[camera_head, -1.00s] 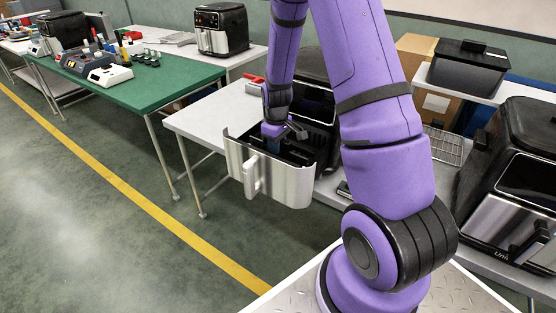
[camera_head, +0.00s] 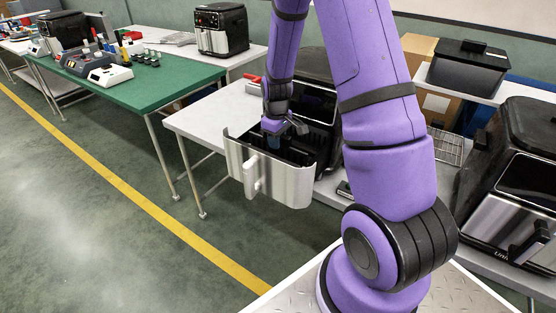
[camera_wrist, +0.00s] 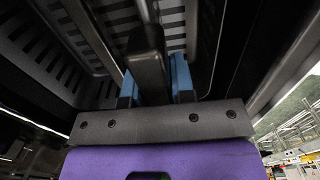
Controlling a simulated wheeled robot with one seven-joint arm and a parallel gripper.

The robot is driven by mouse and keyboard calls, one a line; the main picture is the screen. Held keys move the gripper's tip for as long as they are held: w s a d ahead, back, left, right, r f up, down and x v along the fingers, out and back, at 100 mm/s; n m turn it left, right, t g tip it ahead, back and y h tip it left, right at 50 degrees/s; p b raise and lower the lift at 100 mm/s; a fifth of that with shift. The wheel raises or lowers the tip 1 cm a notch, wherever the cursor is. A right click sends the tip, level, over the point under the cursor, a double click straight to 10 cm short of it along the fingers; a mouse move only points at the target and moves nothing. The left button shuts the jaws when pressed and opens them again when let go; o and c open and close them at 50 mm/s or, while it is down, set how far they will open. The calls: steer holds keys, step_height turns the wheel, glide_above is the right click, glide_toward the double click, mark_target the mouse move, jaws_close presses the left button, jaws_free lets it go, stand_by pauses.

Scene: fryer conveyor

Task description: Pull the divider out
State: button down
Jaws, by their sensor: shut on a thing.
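The fryer drawer (camera_head: 270,178) is open, its silver front and handle (camera_head: 252,175) facing the aisle. My gripper (camera_head: 273,138) reaches down into the drawer from above. In the wrist view, the blue fingers of my gripper (camera_wrist: 155,82) are shut on the dark upright part of the divider (camera_wrist: 148,62), one finger on each side. The divider stands between the slotted dark surfaces inside the drawer. Its lower part is hidden, and in the head view I cannot make it out clearly against the dark inside.
The black fryer body (camera_head: 318,100) stands behind the drawer on a light table (camera_head: 215,118). A green table (camera_head: 150,85) with devices is at the left. The aisle floor is clear.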

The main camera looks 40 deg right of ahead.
steer(key=shift+r, duration=4.15)
steer(key=shift+r, duration=0.1)
steer(key=shift+r, duration=1.45)
